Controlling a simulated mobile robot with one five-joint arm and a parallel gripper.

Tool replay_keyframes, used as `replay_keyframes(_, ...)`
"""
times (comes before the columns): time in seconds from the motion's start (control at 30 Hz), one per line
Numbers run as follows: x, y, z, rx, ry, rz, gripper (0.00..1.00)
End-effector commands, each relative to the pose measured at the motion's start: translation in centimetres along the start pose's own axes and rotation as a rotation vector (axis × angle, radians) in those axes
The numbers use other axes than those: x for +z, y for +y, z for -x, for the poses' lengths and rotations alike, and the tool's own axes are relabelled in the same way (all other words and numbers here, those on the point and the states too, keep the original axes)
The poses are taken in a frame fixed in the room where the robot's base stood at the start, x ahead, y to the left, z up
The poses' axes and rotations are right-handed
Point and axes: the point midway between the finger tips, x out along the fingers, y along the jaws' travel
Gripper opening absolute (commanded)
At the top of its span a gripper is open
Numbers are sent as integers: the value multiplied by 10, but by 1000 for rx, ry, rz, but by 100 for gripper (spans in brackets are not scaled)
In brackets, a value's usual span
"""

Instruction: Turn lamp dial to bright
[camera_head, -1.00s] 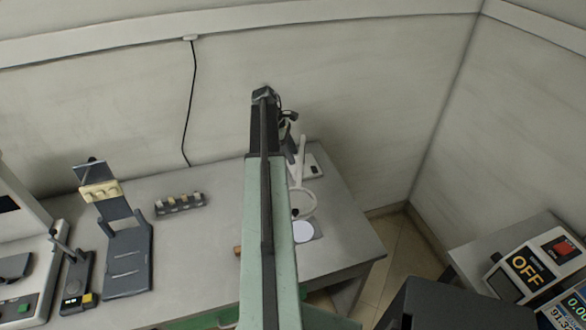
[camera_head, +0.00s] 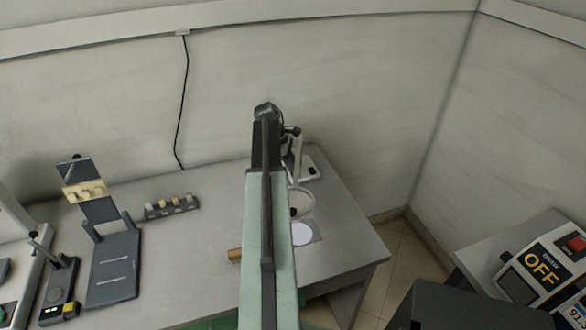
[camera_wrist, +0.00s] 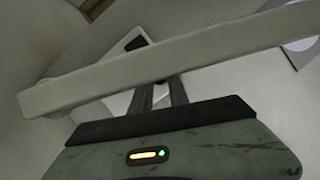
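The lamp stands at the right of the table, with a white base (camera_head: 309,170), a pale arm and a ring-shaped head (camera_head: 300,202). My gripper is mostly hidden behind my own arm in the head view, close to the lamp. In the wrist view its two dark fingers (camera_wrist: 161,94) are apart with a narrow gap. Their tips are hidden behind a thick pale bar, seemingly the lamp's arm (camera_wrist: 200,50), which crosses close to the camera. The white lamp base (camera_wrist: 118,98) shows behind it, with a dark patch (camera_wrist: 137,43). I cannot tell whether that is the dial.
A white disc (camera_head: 303,234) lies on the table below the ring. A brown cylinder (camera_head: 235,255) lies left of my arm. A small rack (camera_head: 172,208) and a dark stand (camera_head: 115,265) are farther left. An OFF display (camera_head: 545,268) is at the far right.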

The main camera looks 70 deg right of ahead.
Motion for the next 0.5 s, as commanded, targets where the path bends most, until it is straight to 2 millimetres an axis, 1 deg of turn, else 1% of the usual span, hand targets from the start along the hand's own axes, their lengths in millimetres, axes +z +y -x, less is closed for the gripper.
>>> replay_keyframes(0.07, 0, -1, 0, 12, 0, 26, 0)
replay_keyframes(0.2, 0, -5, 0, 68, -2, 159, 0)
replay_keyframes(0.3, 0, -4, 0, 96, -4, 228, 0)
replay_keyframes(0.5, -1, -3, 0, 104, -5, 248, 0)
